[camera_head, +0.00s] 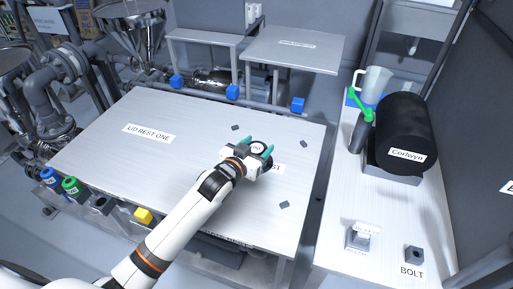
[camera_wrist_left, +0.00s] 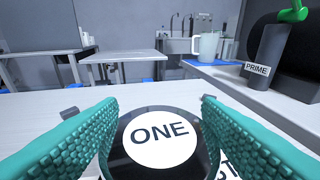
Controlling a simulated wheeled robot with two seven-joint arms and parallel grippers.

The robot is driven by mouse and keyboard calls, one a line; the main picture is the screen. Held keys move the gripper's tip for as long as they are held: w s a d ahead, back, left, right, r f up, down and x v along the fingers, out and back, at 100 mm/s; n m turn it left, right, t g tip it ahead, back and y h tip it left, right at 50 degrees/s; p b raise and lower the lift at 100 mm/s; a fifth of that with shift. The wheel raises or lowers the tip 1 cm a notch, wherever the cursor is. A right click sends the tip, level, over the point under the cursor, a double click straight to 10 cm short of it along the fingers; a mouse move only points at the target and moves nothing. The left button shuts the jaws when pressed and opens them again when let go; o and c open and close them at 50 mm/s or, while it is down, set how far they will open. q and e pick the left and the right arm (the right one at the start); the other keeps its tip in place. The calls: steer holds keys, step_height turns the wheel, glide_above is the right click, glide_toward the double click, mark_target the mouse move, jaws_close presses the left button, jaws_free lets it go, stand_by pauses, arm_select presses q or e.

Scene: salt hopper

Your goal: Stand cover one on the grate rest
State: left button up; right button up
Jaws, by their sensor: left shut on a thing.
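Cover one (camera_head: 258,147) is a dark round piece with a white label reading ONE; it also shows in the left wrist view (camera_wrist_left: 160,138). My left gripper (camera_head: 259,149) is shut on it, with a teal finger on each side. The cover's label faces up toward the head camera. It is over the right part of the big metal table. A table label ending in ST (camera_head: 276,169) is partly hidden by my gripper, so I cannot read its full name. I cannot tell whether the cover touches the table. My right gripper is not in view.
Several small dark blocks, one (camera_head: 304,143) to the right, stand around the gripper. The table's left part, with the LID REST ONE label (camera_head: 148,133), is clear. Blue blocks (camera_head: 232,92) line the far edge. A side counter (camera_head: 337,215) holds a black Corlwyn machine (camera_head: 405,128).

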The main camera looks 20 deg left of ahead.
arm_select(q)
steer(key=o, duration=1.5)
steer(key=shift+f, duration=0.25)
steer(key=shift+s+r, duration=0.1)
steer(key=v, duration=1.2)
